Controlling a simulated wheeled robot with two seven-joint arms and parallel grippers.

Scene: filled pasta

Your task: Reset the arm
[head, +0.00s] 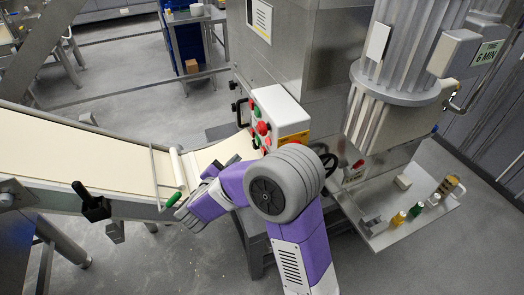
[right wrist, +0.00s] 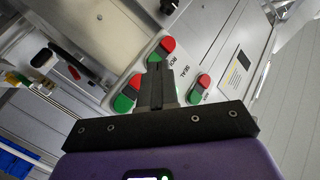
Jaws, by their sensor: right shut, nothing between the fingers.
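My right arm's purple and grey links reach into the head view from the bottom. The right gripper (head: 228,162) is partly hidden behind its wrist, close in front of the control box (head: 278,108). In the right wrist view its two black fingers (right wrist: 154,72) are together with nothing between them. Beyond the fingertips is the box's face with green and red buttons (right wrist: 168,45). Whether the fingers touch the box, I cannot tell. My left gripper is in neither view.
A metal side tray (head: 400,228) with small bottles stands at the right. A ribbed cylinder (head: 410,50) rises behind. Grey floor (head: 130,260) is clear at lower left.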

